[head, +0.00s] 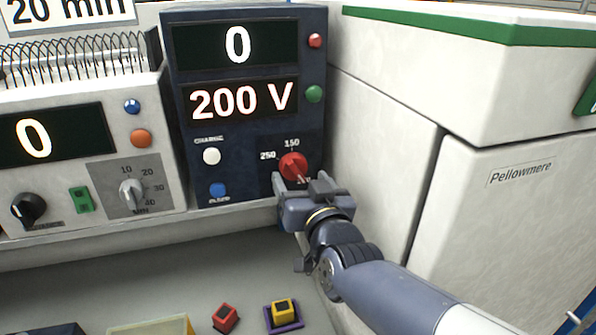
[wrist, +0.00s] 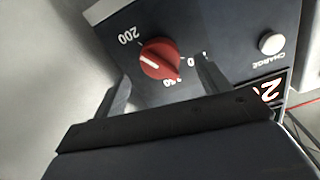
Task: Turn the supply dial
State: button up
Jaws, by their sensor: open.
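The supply dial (head: 292,167) is a red round knob low on the dark blue supply panel, with marks 150, 250 and a partly hidden 200 around it. Its pale pointer line slants to the lower right, towards the 200 mark. The panel's lower display (head: 243,101) reads 200 V. My gripper (head: 300,186) is open just in front of the dial. In the wrist view the dial (wrist: 160,58) shows between and beyond the two fingers of my gripper (wrist: 166,72). I see no clear contact. The right finger hides part of the marks.
A red button (head: 315,41), a green button (head: 313,93), a white charge button (head: 211,156) and a blue button (head: 218,190) are on the same panel. A white cabinet (head: 385,140) stands close on the right. Small red (head: 226,318) and yellow (head: 283,311) blocks lie below on the bench.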

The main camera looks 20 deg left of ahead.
aim_at(298, 176)
jog(key=shift+x, duration=1.5)
jog(key=c, duration=1)
jog(key=shift+o, duration=0.2)
jog(key=shift+f+b, duration=0.1)
jog(key=shift+b, duration=0.3)
jog(key=m+b, duration=0.2)
jog(key=shift+f+b, duration=0.1)
jog(key=shift+b, duration=0.2)
jog(key=shift+m+b, duration=1.5)
jog(key=shift+m, duration=0.3)
